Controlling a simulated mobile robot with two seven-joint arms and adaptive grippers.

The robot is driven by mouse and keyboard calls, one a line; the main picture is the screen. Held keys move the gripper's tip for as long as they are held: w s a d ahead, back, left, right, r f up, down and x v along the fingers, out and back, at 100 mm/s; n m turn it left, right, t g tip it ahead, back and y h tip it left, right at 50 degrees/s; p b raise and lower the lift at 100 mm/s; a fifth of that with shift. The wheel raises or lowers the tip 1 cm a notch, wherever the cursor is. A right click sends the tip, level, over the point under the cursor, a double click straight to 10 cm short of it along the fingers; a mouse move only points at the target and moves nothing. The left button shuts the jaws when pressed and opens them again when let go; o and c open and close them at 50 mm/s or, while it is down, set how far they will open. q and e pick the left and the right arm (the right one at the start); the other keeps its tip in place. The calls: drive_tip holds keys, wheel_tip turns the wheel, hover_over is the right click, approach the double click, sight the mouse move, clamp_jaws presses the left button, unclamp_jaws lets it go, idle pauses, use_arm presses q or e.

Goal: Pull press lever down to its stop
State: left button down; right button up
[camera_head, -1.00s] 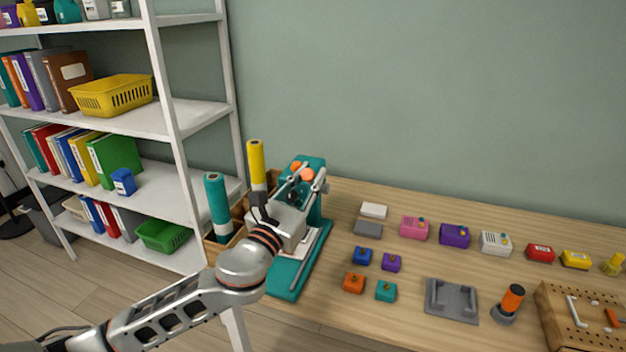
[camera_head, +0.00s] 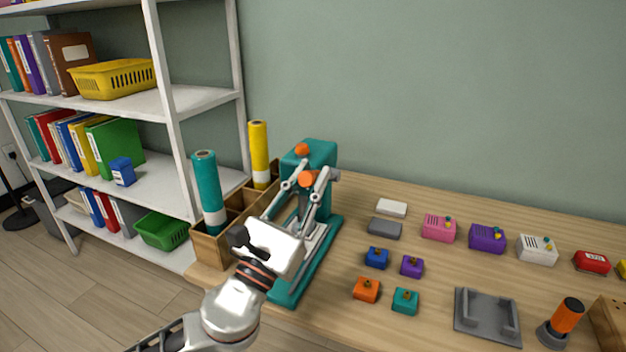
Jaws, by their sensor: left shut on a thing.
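The teal press (camera_head: 318,153) stands on the left end of the wooden bench, with orange pivot caps on its head. Its metal lever (camera_head: 311,197) and linkage bars run from the head down toward the near side. My left gripper (camera_head: 272,240) is in front of the press, low over its base (camera_head: 286,292). It is shut on the press lever; its white body hides the fingertips and the held part of the handle. My right gripper is out of the picture.
A wooden box (camera_head: 209,247) with a teal roll (camera_head: 209,190) and a yellow roll (camera_head: 259,150) stands close left of the press. Small coloured blocks, a grey holder (camera_head: 487,318) and an orange-handled tool (camera_head: 566,316) lie to the right. White shelves stand at left.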

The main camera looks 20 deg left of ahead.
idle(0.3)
use_arm(q)
drive_tip(key=c, duration=1.8)
unclamp_jaws()
drive_tip(key=v, duration=1.2)
